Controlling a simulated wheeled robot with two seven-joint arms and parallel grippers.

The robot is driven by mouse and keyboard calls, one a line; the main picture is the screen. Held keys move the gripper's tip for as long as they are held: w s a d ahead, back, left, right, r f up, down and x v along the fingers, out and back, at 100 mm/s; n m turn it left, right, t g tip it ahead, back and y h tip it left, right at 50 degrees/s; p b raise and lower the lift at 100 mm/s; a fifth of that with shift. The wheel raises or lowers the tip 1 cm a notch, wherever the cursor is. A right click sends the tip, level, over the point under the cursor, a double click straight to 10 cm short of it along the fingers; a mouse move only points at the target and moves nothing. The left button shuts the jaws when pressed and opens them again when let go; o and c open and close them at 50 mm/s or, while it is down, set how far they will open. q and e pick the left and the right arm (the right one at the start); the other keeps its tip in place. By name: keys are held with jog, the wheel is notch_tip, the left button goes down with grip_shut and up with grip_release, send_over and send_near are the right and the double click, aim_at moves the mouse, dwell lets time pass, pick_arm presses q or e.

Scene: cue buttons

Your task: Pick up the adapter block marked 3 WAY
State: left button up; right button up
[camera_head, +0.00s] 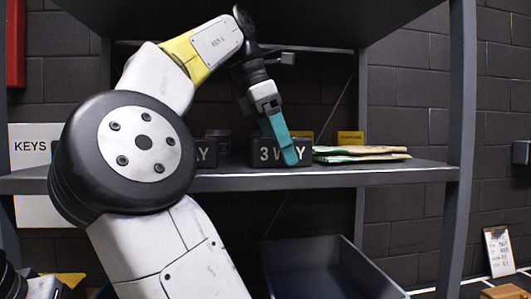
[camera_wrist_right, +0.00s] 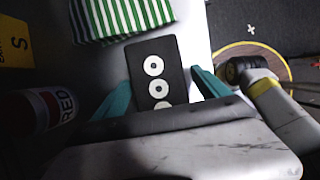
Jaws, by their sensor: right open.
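The black adapter block marked 3 WAY (camera_head: 266,154) stands on the grey shelf (camera_head: 405,174) in the head view. In the right wrist view, the block's top (camera_wrist_right: 163,62) shows white rings, the lowest one cut off by my gripper. My right gripper (camera_head: 291,162) reaches down at the block, its teal fingers covering part of the lettering. In the wrist view, the open fingers of this gripper (camera_wrist_right: 160,80) lie on both sides of the block, with a gap visible at the right. My left gripper is not in view.
Another dark block ending in "AY" (camera_head: 206,154) stands to the left, partly behind my arm. Folded cloths (camera_head: 362,154) lie just right of the 3 WAY block. A can labelled RED (camera_wrist_right: 48,108) stands left in the wrist view. A grey bin (camera_head: 330,270) sits below the shelf.

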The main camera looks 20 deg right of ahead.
jog(key=c, duration=1.8)
jog(key=shift+c, duration=0.2)
jog(key=shift+r, duration=0.15)
